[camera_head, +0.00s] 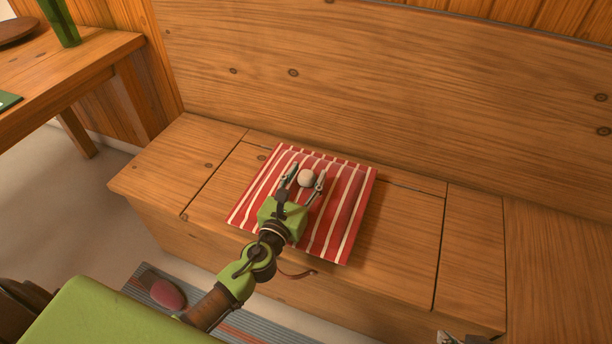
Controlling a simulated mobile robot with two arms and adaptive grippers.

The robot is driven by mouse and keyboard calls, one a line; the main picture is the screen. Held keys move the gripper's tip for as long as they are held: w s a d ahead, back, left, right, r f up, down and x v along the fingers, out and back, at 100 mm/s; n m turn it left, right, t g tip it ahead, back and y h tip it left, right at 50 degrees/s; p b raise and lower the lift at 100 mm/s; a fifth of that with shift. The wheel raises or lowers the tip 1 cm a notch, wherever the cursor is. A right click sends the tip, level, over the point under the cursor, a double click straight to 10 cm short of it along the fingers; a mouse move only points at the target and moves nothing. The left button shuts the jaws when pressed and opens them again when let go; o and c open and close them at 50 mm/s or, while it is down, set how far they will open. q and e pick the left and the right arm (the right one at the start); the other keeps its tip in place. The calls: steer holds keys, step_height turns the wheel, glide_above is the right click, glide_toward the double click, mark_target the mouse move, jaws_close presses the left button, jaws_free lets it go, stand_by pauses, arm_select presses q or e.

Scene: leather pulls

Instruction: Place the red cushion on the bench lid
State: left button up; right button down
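The red cushion (349,196) with white stripes lies on the bench lid (405,235), nearer the lid's left part, and its front edge reaches about the lid's front edge. My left gripper (307,175) is over the cushion, its two fingers spread either side of a small beige ball-like knob (307,178). I cannot tell whether the fingers touch the knob or the cloth. The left arm hides part of the cushion's front left. My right gripper (460,339) shows only as a sliver at the bottom edge; its fingers cannot be made out.
A brown leather pull (297,274) hangs at the bench front below the cushion. The tall wooden backrest (400,90) rises behind. A wooden table (85,60) stands at the left. A striped rug (140,287) with a dark red oval object (168,294) lies on the floor.

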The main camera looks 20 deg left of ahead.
arm_select(q)
steer(key=shift+r, duration=0.2)
steer(key=s, duration=0.3)
steer(key=shift+s+f, duration=0.15)
steer(key=shift+s, duration=0.05)
steer(key=s+b, duration=0.1)
steer(key=s, duration=0.6)
steer(key=shift+s+a, duration=0.15)
steer(key=shift+s, duration=0.2)
steer(key=shift+s+r, duration=0.2)
steer(key=shift+s, duration=0.25)
arm_select(e)
steer(key=shift+w+a+r+t+y, duration=0.1)
steer(key=shift+w+a+r+t, duration=0.3)
steer(key=shift+w, duration=0.4)
steer(key=shift+w+a+r+t+y, duration=0.15)
steer(key=shift+w+r+t, duration=0.35)
steer(key=shift+w, duration=0.3)
steer(key=shift+w+a+r+t+y, duration=0.1)
steer(key=shift+w+a+r+t, duration=0.3)
steer(key=shift+w, duration=0.4)
steer(key=shift+d+r, duration=0.1)
